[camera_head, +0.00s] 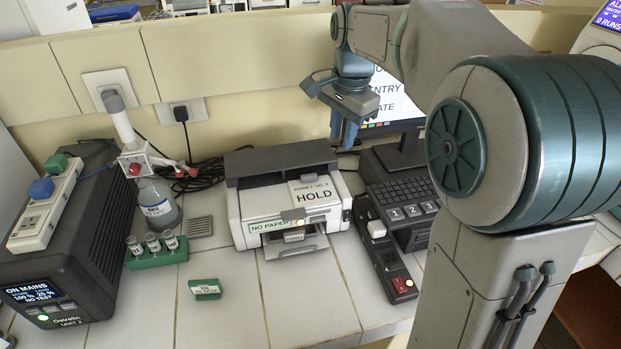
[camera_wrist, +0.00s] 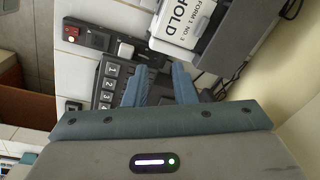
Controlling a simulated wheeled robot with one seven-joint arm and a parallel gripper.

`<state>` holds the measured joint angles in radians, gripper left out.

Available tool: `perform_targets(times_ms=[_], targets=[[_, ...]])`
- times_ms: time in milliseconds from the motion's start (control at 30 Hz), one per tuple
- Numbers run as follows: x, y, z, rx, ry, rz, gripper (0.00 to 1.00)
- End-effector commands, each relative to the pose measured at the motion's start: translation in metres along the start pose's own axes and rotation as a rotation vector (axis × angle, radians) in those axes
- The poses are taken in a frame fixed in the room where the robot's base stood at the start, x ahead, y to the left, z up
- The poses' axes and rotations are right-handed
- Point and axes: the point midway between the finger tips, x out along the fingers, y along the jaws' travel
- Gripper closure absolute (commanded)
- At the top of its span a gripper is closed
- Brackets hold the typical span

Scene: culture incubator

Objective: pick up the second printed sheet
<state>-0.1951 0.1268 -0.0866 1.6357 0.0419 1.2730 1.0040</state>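A white printer (camera_head: 255,208) with a dark grey top stands on the bench in the head view. A white sheet (camera_head: 315,190) marked "HOLD", with a small form number above, lies on its top. The same sheet shows at the top of the wrist view (camera_wrist: 178,18). The front label reads "NO PAPER" (camera_head: 268,227), and a short tray (camera_head: 296,247) juts out below. I cannot tell any sheet in that tray. My gripper (camera_head: 343,142) hangs above and behind the printer's right side, fingers down. In the wrist view its blue fingers (camera_wrist: 160,70) are apart with nothing between them.
A keypad terminal with a screen (camera_head: 395,190) and a dark switch strip (camera_head: 385,250) stand right of the printer. Left are a green vial rack (camera_head: 157,256), a bottle (camera_head: 158,208) and a dark power unit (camera_head: 75,250). A green box (camera_head: 205,289) sits in front; bench around it is clear.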

Motion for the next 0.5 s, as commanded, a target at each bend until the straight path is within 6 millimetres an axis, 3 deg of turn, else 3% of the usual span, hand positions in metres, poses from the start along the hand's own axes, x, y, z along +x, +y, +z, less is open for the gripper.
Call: perform_targets(times_ms=[33,200,333,500], targets=[[0.011,-0.020,-0.004,0.060,-0.008,0.017,0.76],[0.032,-0.070,-0.013,0.274,-0.014,0.066,0.76],[0.045,-0.095,-0.013,0.385,-0.011,0.093,0.76],[0.055,-0.109,-0.012,0.457,-0.007,0.111,0.76]])
